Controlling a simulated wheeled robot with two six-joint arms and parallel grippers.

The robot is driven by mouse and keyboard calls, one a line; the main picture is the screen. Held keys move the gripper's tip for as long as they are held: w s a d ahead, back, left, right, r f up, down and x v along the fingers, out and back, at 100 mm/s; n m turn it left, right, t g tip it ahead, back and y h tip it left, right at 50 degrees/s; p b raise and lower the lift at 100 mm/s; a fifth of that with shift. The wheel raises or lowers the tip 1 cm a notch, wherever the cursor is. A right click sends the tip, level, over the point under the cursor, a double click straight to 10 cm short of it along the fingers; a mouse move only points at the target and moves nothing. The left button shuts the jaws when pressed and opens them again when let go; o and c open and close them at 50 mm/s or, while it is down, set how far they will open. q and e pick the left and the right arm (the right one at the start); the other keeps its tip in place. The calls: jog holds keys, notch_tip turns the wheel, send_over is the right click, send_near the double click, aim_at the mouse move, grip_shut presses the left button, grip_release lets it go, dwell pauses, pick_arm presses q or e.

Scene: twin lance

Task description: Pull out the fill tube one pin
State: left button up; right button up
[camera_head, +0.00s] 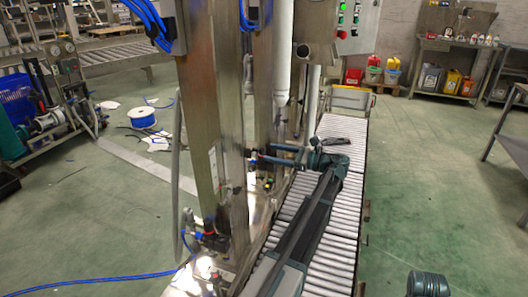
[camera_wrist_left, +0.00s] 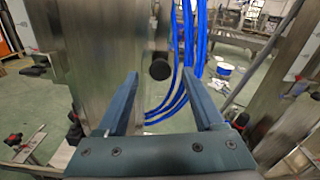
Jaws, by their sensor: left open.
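My left gripper (camera_head: 264,153) is open and points left at the steel filler frame, above the roller conveyor. In the left wrist view its two fingers (camera_wrist_left: 160,78) are spread wide with nothing between their pads. A dark round knob (camera_wrist_left: 159,67), which looks like the pin, shows end-on just beyond and slightly above the fingertips, roughly centred between them. I cannot tell its exact distance from the tips. A white vertical tube (camera_head: 282,60) hangs above the gripper in the head view.
Steel uprights (camera_head: 203,110) stand left of the gripper. Blue hoses (camera_wrist_left: 188,60) hang behind the knob in the wrist view. The roller conveyor (camera_head: 336,240) runs under my left arm. A control box (camera_head: 357,25) is above right. The green floor to the right is mostly clear.

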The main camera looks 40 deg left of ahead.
aim_at(265, 151)
pick_arm(q)
jog(key=shift+x, duration=2.05)
grip_shut()
